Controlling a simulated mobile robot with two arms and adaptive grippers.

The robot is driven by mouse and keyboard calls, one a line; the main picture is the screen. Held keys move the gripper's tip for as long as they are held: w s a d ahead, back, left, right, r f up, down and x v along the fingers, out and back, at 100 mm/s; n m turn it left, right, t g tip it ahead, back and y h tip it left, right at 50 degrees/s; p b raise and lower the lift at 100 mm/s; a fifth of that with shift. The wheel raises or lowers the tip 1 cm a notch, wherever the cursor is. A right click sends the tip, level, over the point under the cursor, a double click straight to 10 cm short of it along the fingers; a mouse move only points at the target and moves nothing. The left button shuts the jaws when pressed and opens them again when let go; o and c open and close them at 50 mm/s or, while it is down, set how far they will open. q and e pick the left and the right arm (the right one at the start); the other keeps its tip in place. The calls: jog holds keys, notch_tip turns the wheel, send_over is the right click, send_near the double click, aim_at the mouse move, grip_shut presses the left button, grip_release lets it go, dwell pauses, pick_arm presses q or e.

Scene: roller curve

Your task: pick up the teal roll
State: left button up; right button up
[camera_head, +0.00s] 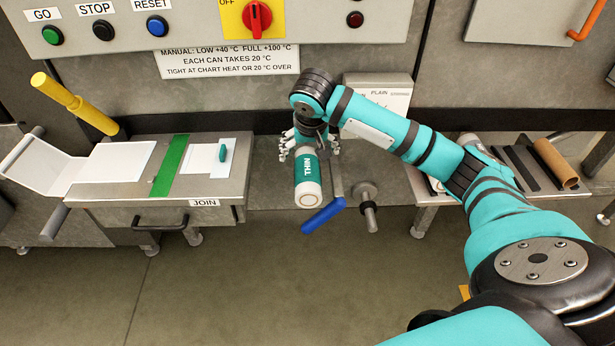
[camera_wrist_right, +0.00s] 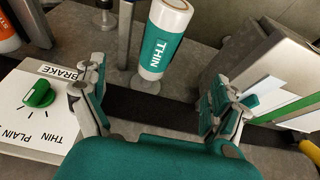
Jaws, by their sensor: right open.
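The teal roll (camera_head: 306,170) is a white cylinder with a teal band marked THIN, in the middle of the head view, with its round end toward me. It also shows at the top middle of the right wrist view (camera_wrist_right: 157,52). My right gripper (camera_head: 309,148) is at the roll's far end, fingers spread to either side. In the right wrist view my right gripper (camera_wrist_right: 155,95) is open and empty, and the roll lies ahead of the gap between its fingers. My left gripper is not in view.
A bench marked JOIN (camera_head: 190,214) with a green strip stands left of the roll. A blue-handled crank (camera_head: 324,215) is just below it. A sign plate with a green knob (camera_wrist_right: 38,94) is near the gripper. A rack with a brown tube (camera_head: 556,163) stands right.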

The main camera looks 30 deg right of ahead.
aim_at(308, 171)
jog(key=x, duration=1.1)
jog(key=shift+w+d+b, duration=0.15)
jog(key=shift+d+b, duration=0.15)
jog(key=x, duration=0.6)
jog(key=shift+a, duration=0.3)
jog(key=c, duration=1.5)
jog(key=shift+r, duration=0.1)
jog(key=shift+c, duration=0.8)
jog(key=shift+r, duration=0.1)
